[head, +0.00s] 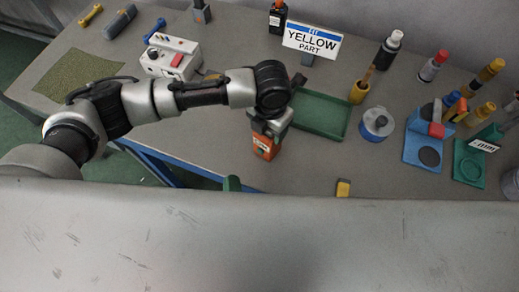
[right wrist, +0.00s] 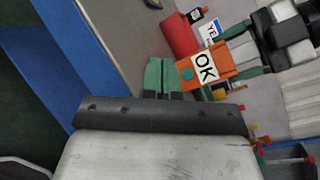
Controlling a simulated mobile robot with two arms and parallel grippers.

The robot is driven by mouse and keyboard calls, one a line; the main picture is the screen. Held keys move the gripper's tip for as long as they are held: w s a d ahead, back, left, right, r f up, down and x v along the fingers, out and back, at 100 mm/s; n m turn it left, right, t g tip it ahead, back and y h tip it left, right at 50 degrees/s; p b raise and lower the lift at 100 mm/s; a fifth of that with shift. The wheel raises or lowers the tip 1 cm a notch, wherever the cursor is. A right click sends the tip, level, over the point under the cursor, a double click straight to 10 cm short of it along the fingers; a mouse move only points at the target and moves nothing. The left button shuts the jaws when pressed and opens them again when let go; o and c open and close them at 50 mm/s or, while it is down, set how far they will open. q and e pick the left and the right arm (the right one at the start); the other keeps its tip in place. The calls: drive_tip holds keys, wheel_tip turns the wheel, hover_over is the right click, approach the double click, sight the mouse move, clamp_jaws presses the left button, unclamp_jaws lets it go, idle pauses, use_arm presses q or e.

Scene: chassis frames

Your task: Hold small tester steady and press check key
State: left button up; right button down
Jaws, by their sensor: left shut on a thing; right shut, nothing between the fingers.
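The small tester (head: 264,148) is an orange box held upright over the grey table in the head view. In the right wrist view the tester (right wrist: 222,68) shows a white panel reading "OK" and a round green check key (right wrist: 187,74). My left gripper (head: 266,134) is shut on the tester's upper part.
A green tray (head: 322,114) lies behind the tester, with the "YELLOW PART" sign (head: 312,40) farther back. Bottles and a blue stand (head: 422,150) fill the right. A white box (head: 170,60) stands behind my left arm.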

drive_tip(key=shift+w+d, duration=0.65)
drive_tip(key=shift+w, duration=0.35)
drive_tip(key=shift+w+d, duration=0.7)
drive_tip(key=shift+w, duration=0.25)
drive_tip(key=shift+w+d, duration=0.65)
drive_tip(key=shift+w, duration=0.35)
drive_tip(key=shift+w+d, duration=0.1)
drive_tip(key=shift+w+d, duration=0.15)
drive_tip(key=shift+w, duration=0.05)
drive_tip(key=shift+w+d, duration=0.3)
drive_tip(key=shift+w, duration=0.1)
idle(0.7)
drive_tip(key=shift+s+a, duration=0.5)
drive_tip(key=shift+s, duration=0.25)
drive_tip(key=s+a, duration=0.1)
drive_tip(key=s, duration=0.1)
drive_tip(key=s+a, duration=0.2)
idle(0.4)
